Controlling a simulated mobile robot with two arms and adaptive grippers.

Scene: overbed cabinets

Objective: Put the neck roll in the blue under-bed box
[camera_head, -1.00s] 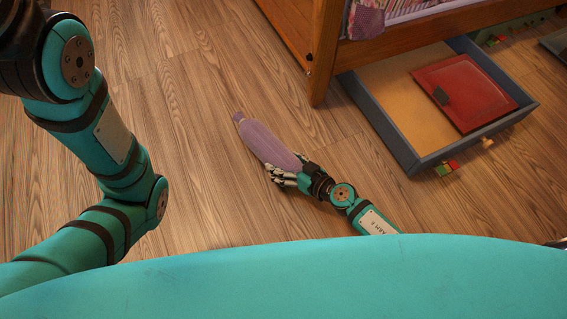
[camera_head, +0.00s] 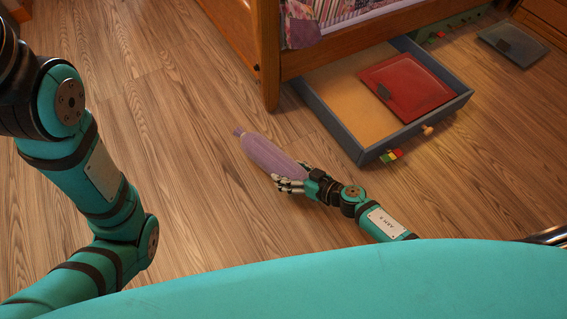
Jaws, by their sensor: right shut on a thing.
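The neck roll (camera_head: 265,153) is a long lilac cushion with a narrow tied end pointing to the upper left. My right gripper (camera_head: 288,180) is shut on its lower right end. From this view I cannot tell how high above the floor it is held. The blue under-bed box (camera_head: 355,148) is pulled out from under the bed, to the right of the neck roll and apart from it. A flat red case (camera_head: 413,86) lies inside, in its right part; the left part shows a bare tan bottom. My left arm is at the left, but its gripper is out of view.
The wooden bed (camera_head: 350,38) with its post (camera_head: 268,60) stands behind the box. A dark flat case (camera_head: 512,45) lies at the upper right. The floor (camera_head: 180,150) left of the roll is clear.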

